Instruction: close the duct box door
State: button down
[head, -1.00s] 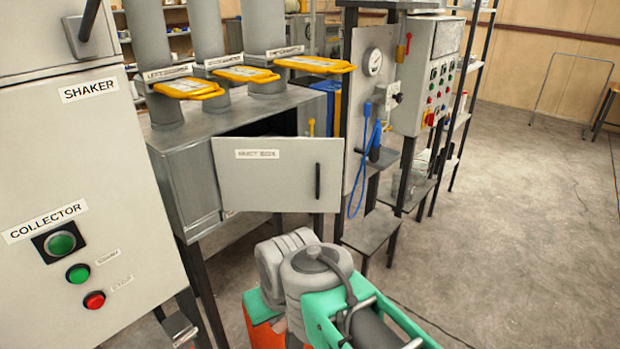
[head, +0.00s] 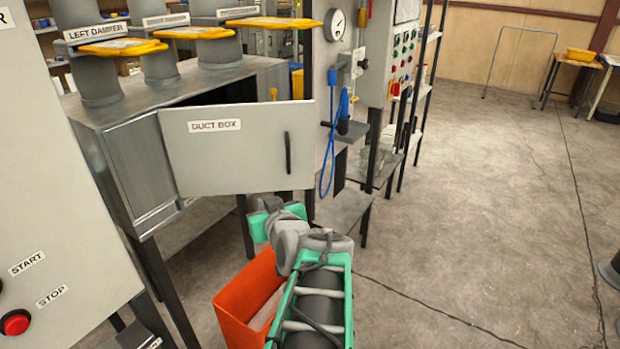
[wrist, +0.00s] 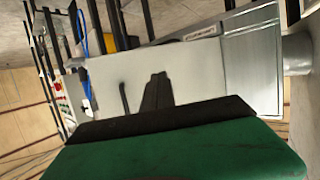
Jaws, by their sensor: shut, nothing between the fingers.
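The duct box door (head: 240,160) is a light grey panel with a "DUCT BOX" label and a dark vertical handle (head: 288,153) near its right edge. It stands ajar, with a dark gap along its top. The duct box (head: 135,170) is a grey metal cabinet on legs. In the wrist view, the door (wrist: 190,80) fills the middle, turned in the picture, with its handle (wrist: 124,98) left of my gripper (wrist: 157,78). My gripper's dark fingers are together and empty, pointing at the door's face. I cannot tell whether they touch it. In the head view my fingers are hidden.
Yellow damper handles (head: 123,47) stick out above the box. A grey control cabinet (head: 60,190) stands close on the left. A blue hose (head: 328,150) hangs right of the door. An orange bin-like shape (head: 245,300) is beside my arm. Open floor (head: 480,200) lies at right.

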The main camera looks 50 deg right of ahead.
jog(key=s+d+r+m+h+b, duration=0.25)
jog(key=s+d+h, duration=0.35)
jog(key=s+d, duration=0.3)
jog(key=p, duration=0.5)
send_near(310, 154)
jog(key=shift+m, duration=0.45)
jog(key=x, duration=0.7)
jog(key=shift+s+r, duration=0.1)
